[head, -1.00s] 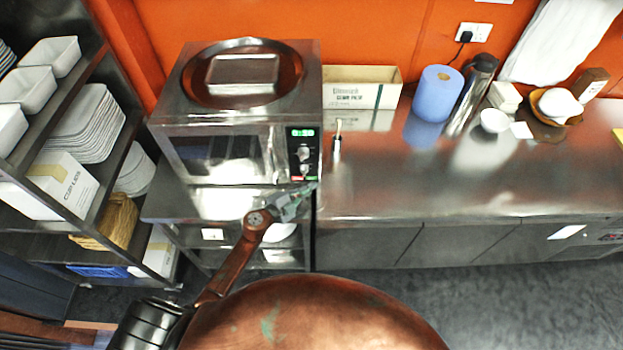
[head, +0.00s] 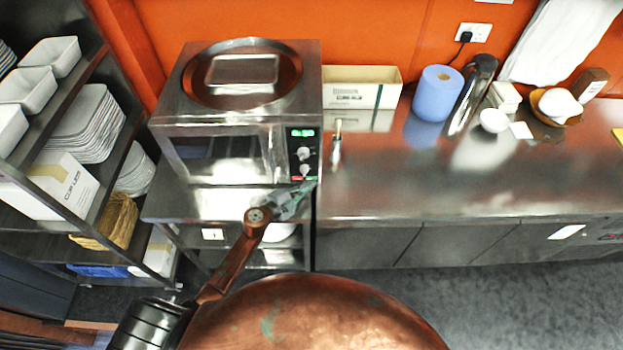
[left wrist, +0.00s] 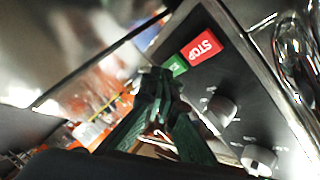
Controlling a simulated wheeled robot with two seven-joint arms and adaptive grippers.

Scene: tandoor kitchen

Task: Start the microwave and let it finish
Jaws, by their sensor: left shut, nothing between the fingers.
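The steel microwave (head: 222,158) stands at the left end of the counter, its door shut and its window dark. Its black control panel (head: 294,158) has a lit green display (head: 302,132), two knobs, a red button and a green button. My left gripper (head: 306,187) is at the panel's lower edge, shut and empty. In the left wrist view, its fingertips (left wrist: 157,78) are right by the green button (left wrist: 176,66), partly covering it. I cannot tell whether they touch it. The red STOP button (left wrist: 201,45) is beside it, clear of the fingers. My right gripper is out of view.
A shelf rack (head: 60,215) with white dishes stands at the left. A carton (head: 360,88), a blue roll (head: 437,95) and a flask are at the counter's back. The counter front (head: 420,190) is clear.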

